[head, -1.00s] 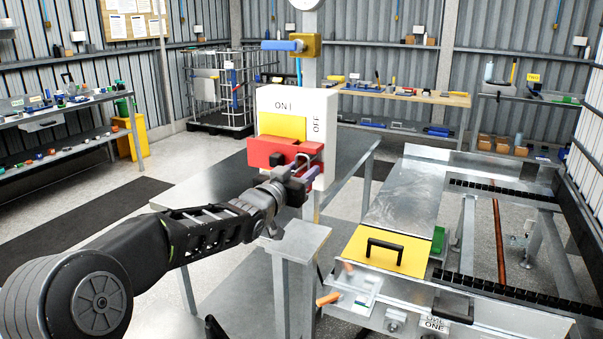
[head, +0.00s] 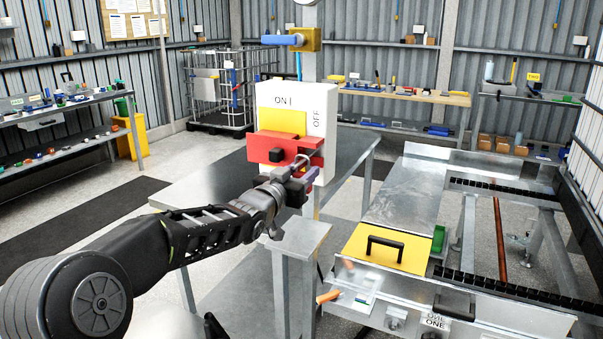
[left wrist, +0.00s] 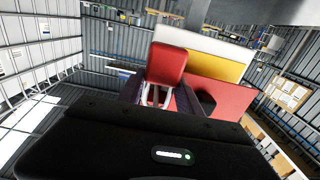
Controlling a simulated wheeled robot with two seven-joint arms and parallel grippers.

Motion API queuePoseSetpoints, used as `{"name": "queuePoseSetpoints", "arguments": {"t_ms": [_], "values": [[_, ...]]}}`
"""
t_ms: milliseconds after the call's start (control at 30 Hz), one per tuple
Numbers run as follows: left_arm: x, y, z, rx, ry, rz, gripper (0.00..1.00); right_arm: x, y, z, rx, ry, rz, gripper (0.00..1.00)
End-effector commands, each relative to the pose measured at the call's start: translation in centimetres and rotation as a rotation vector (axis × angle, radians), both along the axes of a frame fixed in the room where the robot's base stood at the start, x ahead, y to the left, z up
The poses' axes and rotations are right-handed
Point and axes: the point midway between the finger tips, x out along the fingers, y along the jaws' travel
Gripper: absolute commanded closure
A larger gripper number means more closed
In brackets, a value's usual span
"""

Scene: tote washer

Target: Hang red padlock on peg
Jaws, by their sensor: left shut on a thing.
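The red padlock (left wrist: 168,66) shows in the left wrist view as a red body with a pale shackle (left wrist: 155,96) between my left fingers. In the head view my left gripper (head: 303,178) is shut on the padlock, just in front of the switch box (head: 319,105). The padlock overlaps the box's red bar (head: 262,147) there, so I cannot tell whether they touch. A black stub (head: 276,155) stands out from the red bar, left of my fingertips; I cannot tell whether it is the peg. My right gripper is not in view.
A grey metal table (head: 190,190) stands behind and left of the box. A small metal pedestal (head: 302,236) is below my gripper. The conveyor with a yellow panel (head: 365,253) and black handle is to the right. Pale floor is open at the left.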

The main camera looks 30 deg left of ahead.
Motion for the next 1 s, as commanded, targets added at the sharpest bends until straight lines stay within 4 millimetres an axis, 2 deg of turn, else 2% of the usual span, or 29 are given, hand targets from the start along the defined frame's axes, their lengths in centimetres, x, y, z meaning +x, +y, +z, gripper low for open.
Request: {"name": "queuePoseSetpoints", "arguments": {"t_ms": [1000], "values": [[0.0, 0.0, -0.9, 0.0, 0.003, 0.0, 1.0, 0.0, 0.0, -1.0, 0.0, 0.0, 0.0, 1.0]]}}
